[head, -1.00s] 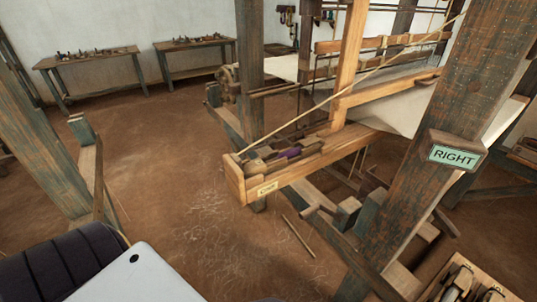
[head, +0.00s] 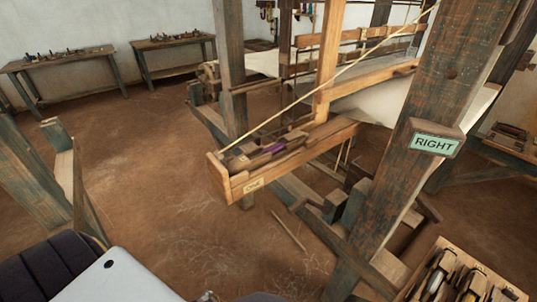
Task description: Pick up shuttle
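A slim wooden shuttle with a purple part (head: 268,151) lies in the open wooden box (head: 237,188) at the near end of the loom's beam. The box has a small paper label on its front. More shuttles, with dark and yellow parts, lie in a wooden tray (head: 418,292) at the bottom right. Neither of my grippers can be made out clearly. Part of my own body shows at the bottom left, with small dark parts at the bottom edge.
A thick post (head: 420,170) with a green RIGHT sign (head: 435,144) stands right of the box. A thin stick (head: 288,231) lies on the earth floor. Two tool tables (head: 65,62) stand at the back left. Floor left of the box is clear.

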